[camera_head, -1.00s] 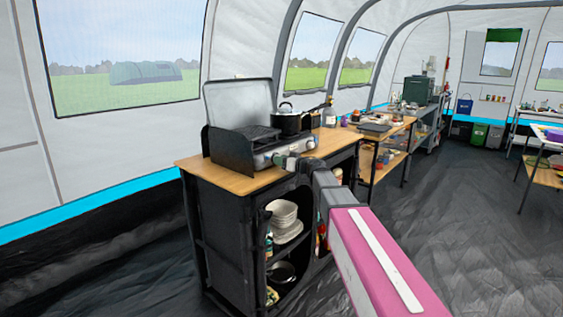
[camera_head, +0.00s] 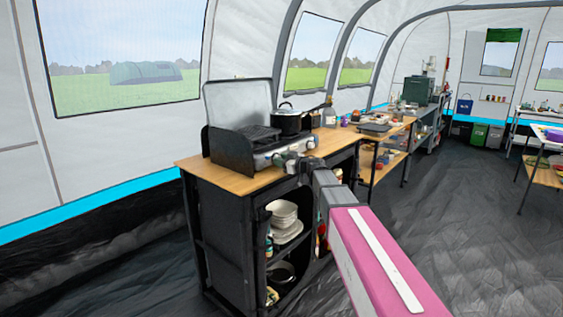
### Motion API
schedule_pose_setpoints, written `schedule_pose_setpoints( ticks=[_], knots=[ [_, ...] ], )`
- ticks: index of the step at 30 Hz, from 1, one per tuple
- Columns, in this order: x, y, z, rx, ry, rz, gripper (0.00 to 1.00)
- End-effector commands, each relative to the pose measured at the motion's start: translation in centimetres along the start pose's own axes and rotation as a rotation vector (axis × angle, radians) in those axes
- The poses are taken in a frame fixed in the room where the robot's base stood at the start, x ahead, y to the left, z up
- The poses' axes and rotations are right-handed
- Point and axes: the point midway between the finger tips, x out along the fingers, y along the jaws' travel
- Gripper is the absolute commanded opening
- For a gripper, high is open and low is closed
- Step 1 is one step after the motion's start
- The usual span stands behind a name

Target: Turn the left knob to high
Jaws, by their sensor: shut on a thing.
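A camping stove (camera_head: 236,150) with its lid raised stands on the wooden counter top. My gripper (camera_head: 281,158) is at this panel, at the end of my pink and grey arm, and is shut on the left knob. The knob is small and mostly hidden by the gripper, so its angle cannot be read. A dark pot with a lid (camera_head: 289,121) sits on the stove's right burner. The left burner grate is bare.
The black cabinet (camera_head: 225,238) under the counter holds white bowls (camera_head: 283,213) and plates on open shelves. A second table (camera_head: 386,132) with jars and other items stands behind to the right.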

Motion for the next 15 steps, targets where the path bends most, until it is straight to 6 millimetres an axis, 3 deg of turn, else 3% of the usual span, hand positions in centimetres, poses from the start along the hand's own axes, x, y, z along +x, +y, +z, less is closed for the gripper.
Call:
schedule_pose_setpoints(
  ticks=[1,3,15],
  knots=[
    [-0.02,-0.04,0.02,0.000,-0.001,-0.001,0.42],
    [-0.02,-0.03,0.02,0.000,0.000,-0.001,0.61],
    [-0.87,-0.08,-0.01,0.001,0.000,0.000,0.61]
  ],
)
